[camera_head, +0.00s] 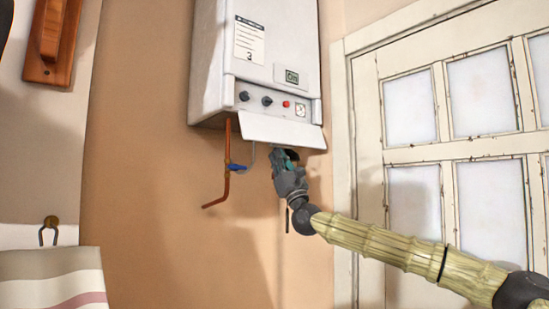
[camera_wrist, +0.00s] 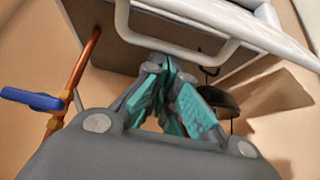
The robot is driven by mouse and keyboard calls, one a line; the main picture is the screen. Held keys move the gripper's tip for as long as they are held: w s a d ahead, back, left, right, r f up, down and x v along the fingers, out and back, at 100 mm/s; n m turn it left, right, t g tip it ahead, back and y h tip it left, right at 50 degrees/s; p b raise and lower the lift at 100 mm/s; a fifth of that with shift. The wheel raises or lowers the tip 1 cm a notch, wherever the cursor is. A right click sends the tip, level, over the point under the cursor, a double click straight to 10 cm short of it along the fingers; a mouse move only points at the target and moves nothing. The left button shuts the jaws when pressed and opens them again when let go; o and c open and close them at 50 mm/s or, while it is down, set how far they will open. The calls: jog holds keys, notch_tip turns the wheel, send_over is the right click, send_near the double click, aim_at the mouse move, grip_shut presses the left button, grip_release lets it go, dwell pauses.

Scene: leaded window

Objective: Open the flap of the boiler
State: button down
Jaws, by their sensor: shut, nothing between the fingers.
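The white boiler (camera_head: 235,60) hangs on the wall. Its flap (camera_head: 283,131) is a white panel at the bottom front, tilted down and outward, with the control panel (camera_head: 272,103) of knobs, a red button and a gauge exposed above it. My gripper (camera_head: 284,156) is just below the flap, shut and empty. In the wrist view its teal fingertips (camera_wrist: 166,68) are together, close to a white rim (camera_wrist: 185,52) under the boiler. I cannot tell whether they touch it. The flap partly hides the fingertips in the head view.
A copper pipe (camera_head: 227,165) with a blue valve handle (camera_head: 237,167) hangs left of my gripper; the handle (camera_wrist: 32,98) also shows in the wrist view. A paned white door (camera_head: 455,150) stands at right. A striped cloth (camera_head: 52,280) hangs at lower left.

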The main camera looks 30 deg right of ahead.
jog(key=s+b, duration=0.1)
jog(key=s+g+b, duration=0.1)
jog(key=b, duration=0.1)
jog(key=shift+s+f+g+b, duration=0.3)
jog(key=shift+f, duration=0.05)
jog(key=shift+s+r, duration=0.1)
jog(key=shift+r, duration=0.05)
dwell(0.4)
jog(key=w+f+b, duration=0.2)
jog(key=w+b, duration=0.2)
jog(key=b+v, duration=0.2)
jog(key=v, duration=0.7)
jog(key=shift+s+f, duration=0.2)
jog(key=shift+f, duration=0.1)
